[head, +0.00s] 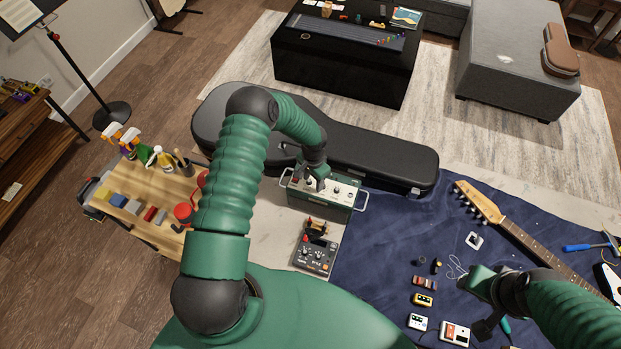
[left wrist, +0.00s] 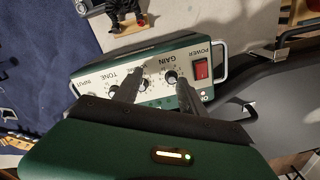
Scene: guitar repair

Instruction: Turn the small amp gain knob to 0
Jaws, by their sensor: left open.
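The small amp (head: 325,197) is a green box with a pale control panel, standing upright in front of the black guitar case. In the left wrist view its panel (left wrist: 150,64) shows a red power switch (left wrist: 202,69) and GAIN, TONE and INPUT labels. The gain knob (left wrist: 170,76) is small and dark with a dial around it. My left gripper (head: 318,180) is open over the panel. In the left wrist view its fingertips (left wrist: 160,77) lie on either side of the gain knob; contact cannot be told. My right gripper (head: 482,300) is over the blue cloth, its fingers unclear.
The black guitar case (head: 370,157) lies directly behind the amp. A dark pedal (head: 315,255) sits in front of it. A guitar neck (head: 520,235) and several small pedals lie on the blue cloth (head: 385,235). Bottles and blocks stand on the wooden bench (head: 130,222) at left.

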